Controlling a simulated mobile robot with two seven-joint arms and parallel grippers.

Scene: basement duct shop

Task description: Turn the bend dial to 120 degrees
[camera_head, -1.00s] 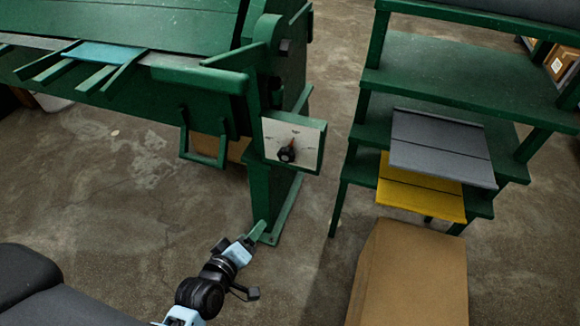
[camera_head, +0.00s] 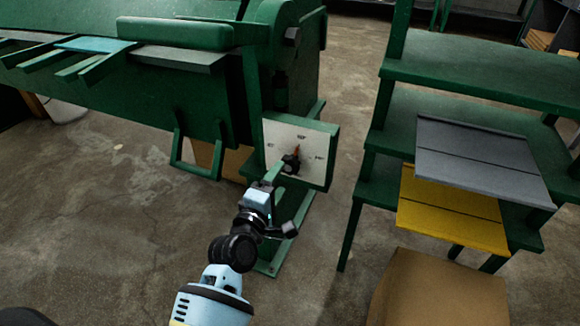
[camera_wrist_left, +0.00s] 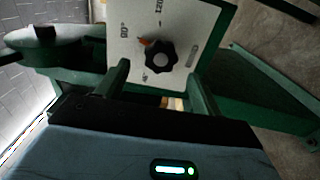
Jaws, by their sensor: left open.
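The bend dial is a black lobed knob (camera_head: 290,163) with an orange pointer on a pale plate (camera_head: 318,143) fixed to the green brake (camera_head: 190,95). In the head view the pointer is up, close to the middle top mark. In the left wrist view the knob (camera_wrist_left: 161,59) and its orange pointer stand just beyond the fingertips. My left gripper (camera_wrist_left: 158,75) is open, with one finger on each side below the knob, and grips nothing. It also shows in the head view (camera_head: 276,176), just below the dial. My right gripper is out of view.
A green shelf (camera_head: 470,75) on the right holds a grey sheet panel (camera_head: 480,160) and a yellow one (camera_head: 450,210). A cardboard box (camera_head: 440,290) stands in front of it. The floor (camera_head: 110,210) left of my arm is clear.

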